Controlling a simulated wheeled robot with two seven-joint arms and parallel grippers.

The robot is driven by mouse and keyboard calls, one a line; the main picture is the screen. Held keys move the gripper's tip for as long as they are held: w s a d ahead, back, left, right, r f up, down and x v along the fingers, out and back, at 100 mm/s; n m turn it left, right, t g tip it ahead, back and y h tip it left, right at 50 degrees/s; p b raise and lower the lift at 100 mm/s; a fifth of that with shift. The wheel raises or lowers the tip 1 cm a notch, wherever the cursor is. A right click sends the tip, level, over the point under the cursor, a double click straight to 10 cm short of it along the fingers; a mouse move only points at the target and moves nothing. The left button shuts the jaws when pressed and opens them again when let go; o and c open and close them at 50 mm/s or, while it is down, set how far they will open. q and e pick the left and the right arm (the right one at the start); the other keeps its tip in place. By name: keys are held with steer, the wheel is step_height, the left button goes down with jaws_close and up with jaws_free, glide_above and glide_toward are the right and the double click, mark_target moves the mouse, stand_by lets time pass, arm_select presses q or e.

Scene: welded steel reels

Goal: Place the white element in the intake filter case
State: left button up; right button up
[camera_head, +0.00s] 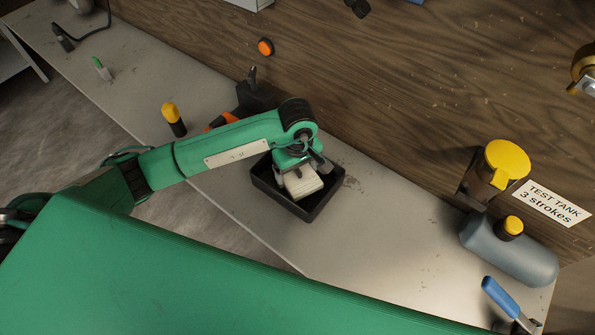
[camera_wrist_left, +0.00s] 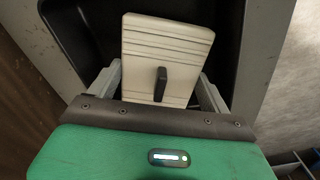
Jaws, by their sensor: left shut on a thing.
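The white element (camera_head: 302,184) is a pale ribbed block with a small dark tab. It also shows in the left wrist view (camera_wrist_left: 167,45), between the two grey fingers. My left gripper (camera_head: 303,177) is shut on it, over a black open tray-like box (camera_head: 267,188) on the bench. The box's dark inside shows behind the element in the left wrist view. I cannot tell whether the element touches the box floor. I cannot make out a thing that is surely the intake filter case. My right gripper is not in view.
A grey cylinder with a yellow cap (camera_head: 530,258) and a blue-handled tool (camera_head: 503,298) are at the right. A yellow-topped fitting (camera_head: 502,162) is on the wooden wall. Bare bench lies right of the box.

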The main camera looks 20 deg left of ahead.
arm_select(q)
steer(key=shift+f, duration=0.9)
steer(key=o, duration=0.9)
